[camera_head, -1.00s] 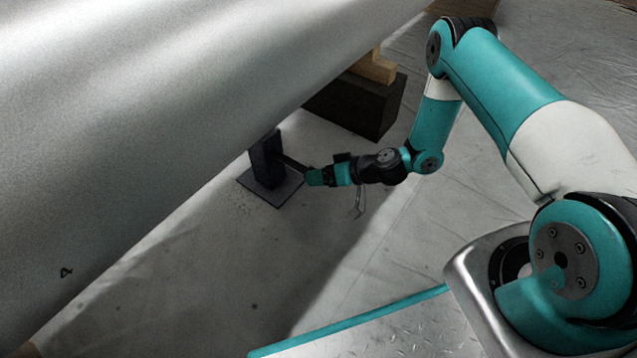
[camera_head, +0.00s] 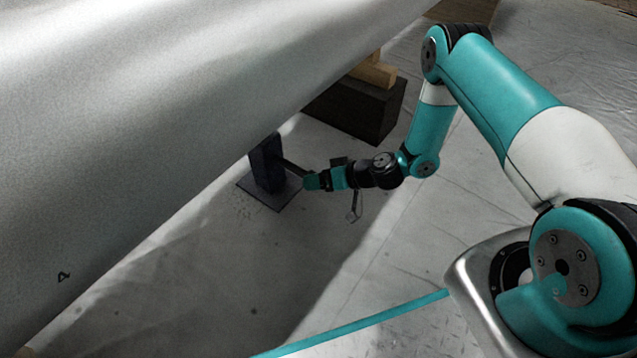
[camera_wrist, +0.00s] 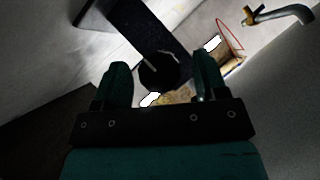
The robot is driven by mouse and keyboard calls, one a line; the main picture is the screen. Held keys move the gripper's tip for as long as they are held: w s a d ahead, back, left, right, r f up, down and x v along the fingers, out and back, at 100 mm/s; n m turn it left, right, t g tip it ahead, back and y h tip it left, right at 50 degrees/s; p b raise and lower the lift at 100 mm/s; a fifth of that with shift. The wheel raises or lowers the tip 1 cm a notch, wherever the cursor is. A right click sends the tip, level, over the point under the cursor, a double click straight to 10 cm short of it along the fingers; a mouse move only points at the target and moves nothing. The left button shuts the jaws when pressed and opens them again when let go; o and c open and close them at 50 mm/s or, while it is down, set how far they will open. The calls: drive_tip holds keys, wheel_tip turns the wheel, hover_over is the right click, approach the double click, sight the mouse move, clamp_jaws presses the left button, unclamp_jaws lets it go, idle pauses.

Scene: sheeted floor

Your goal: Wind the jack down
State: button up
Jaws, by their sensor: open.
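The jack is a dark blue post (camera_head: 266,165) on a square base plate (camera_head: 281,195), standing on the floor beneath the big pale curved body. A dark shaft (camera_head: 293,167) sticks out from the post toward my gripper (camera_head: 310,181). A thin bent metal rod (camera_head: 354,206) hangs below my wrist; I cannot tell what it joins. In the wrist view my gripper (camera_wrist: 163,80) is open, with a dark round end (camera_wrist: 160,72) showing between its fingers. I cannot tell whether the fingers touch it. A bent metal tube (camera_wrist: 285,15) shows at upper right.
The pale curved body (camera_head: 150,100) hangs low over the jack on the left. A dark block (camera_head: 357,108) with wooden pieces (camera_head: 374,72) on it stands behind my forearm. The sheeted floor (camera_head: 250,290) in front of the jack is clear.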

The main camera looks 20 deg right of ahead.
drive_tip(key=p+v, duration=0.5)
drive_tip(key=v, duration=0.3)
drive_tip(key=shift+p, duration=0.3)
idle(0.3)
